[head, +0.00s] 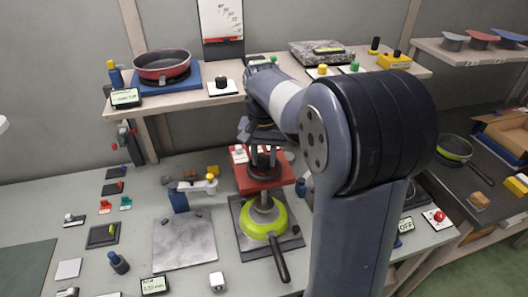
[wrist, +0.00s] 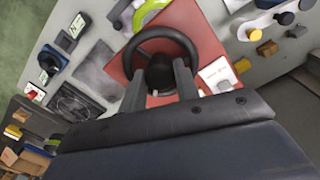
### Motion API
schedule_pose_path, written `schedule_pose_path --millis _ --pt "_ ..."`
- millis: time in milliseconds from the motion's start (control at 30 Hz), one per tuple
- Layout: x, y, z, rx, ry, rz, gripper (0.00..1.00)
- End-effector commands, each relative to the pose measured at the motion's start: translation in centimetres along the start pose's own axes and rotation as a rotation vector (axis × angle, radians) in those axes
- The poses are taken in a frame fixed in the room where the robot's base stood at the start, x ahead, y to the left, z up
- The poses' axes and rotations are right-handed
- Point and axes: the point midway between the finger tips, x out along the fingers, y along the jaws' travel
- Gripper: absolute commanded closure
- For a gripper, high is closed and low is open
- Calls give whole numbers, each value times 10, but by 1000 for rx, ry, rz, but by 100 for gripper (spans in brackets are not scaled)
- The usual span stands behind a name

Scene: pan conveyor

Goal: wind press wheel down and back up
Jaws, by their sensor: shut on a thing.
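The press is a red block (head: 252,180) standing on a dark base plate (head: 250,246) on the workbench. Its black handwheel (wrist: 137,42) sits on top of the red block, seen from above in the wrist view. My gripper (wrist: 167,88) reaches down over the wheel with a finger on each side of its near part, and is shut on it. In the head view my arm hides much of the wheel. A green pan (head: 259,232) is under the press, below a metal ram (head: 264,203), with its dark handle toward the front. Contact between ram and pan is unclear.
A shelf (head: 190,100) behind the press carries a red pan (head: 162,65) and several buttons. A grey plate (head: 184,243) and small parts lie left of the press. Another green pan (head: 455,148) is on the dark right-hand counter.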

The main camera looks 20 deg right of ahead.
Motion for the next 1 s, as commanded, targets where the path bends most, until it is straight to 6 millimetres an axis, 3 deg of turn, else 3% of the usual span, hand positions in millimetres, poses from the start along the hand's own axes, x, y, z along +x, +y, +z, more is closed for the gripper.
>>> schedule_pose_path --millis 1000 --pt "-2 0 -2 964 -9 -2 93"
